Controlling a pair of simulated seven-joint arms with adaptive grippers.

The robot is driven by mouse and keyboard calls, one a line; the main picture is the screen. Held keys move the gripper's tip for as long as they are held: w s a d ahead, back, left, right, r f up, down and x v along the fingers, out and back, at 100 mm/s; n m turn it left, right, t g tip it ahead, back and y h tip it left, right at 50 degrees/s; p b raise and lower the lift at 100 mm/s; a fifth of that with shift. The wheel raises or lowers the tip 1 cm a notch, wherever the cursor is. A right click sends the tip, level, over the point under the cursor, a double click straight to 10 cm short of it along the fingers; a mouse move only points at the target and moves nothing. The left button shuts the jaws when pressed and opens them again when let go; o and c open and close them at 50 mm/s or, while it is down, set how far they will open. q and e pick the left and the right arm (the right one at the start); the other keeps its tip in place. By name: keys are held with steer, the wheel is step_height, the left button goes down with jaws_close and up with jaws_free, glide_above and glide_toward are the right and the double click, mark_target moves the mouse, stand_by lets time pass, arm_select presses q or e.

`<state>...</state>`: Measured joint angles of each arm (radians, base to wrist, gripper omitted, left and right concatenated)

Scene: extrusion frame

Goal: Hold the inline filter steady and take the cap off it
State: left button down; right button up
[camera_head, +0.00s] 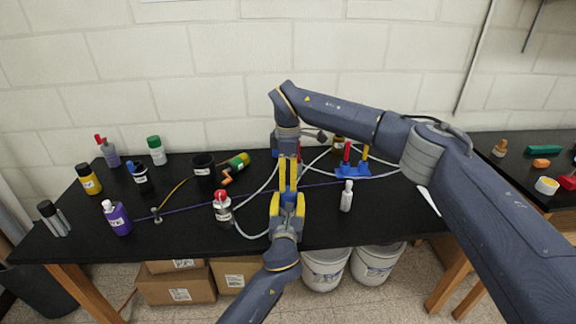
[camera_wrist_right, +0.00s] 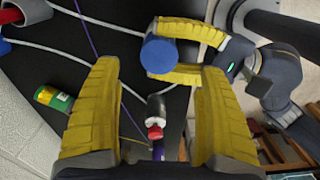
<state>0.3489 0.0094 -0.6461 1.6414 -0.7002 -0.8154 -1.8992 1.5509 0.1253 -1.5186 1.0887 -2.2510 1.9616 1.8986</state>
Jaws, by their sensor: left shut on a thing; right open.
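The inline filter shows as a blue round piece (camera_wrist_right: 160,54) in the right wrist view, seen end-on. I cannot tell cap from body there. A little of its blue (camera_head: 288,198) shows between the fingers in the head view. My left gripper (camera_head: 287,205) is shut on it from the front; its yellow fingers lie on either side in the right wrist view. My right gripper (camera_head: 288,177) points down from above, just behind the filter. Its fingers are open and empty (camera_wrist_right: 160,75), with the filter beyond and between their tips. The filter's lower part is hidden.
A red-capped bottle (camera_head: 223,209) stands left of the grippers and a white bottle (camera_head: 346,197) right. A blue stand (camera_head: 366,169) with red and yellow parts is behind. Pale tubing (camera_head: 262,188) runs across the black table (camera_head: 180,222). Several bottles and cups crowd the left.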

mark_target(287, 191)
arm_select(q)
steer(key=shift+f, duration=0.45)
arm_select(e)
steer(key=shift+f, duration=3.05)
steer(key=shift+c, duration=0.5)
steer(key=c, duration=1.5)
steer(key=shift+o, duration=0.2)
steer(key=shift+s+n, duration=0.1)
steer(key=shift+n, duration=1.6)
steer(key=shift+a, duration=0.1)
steer(key=o, duration=1.2)
steer(key=shift+o, duration=0.2)
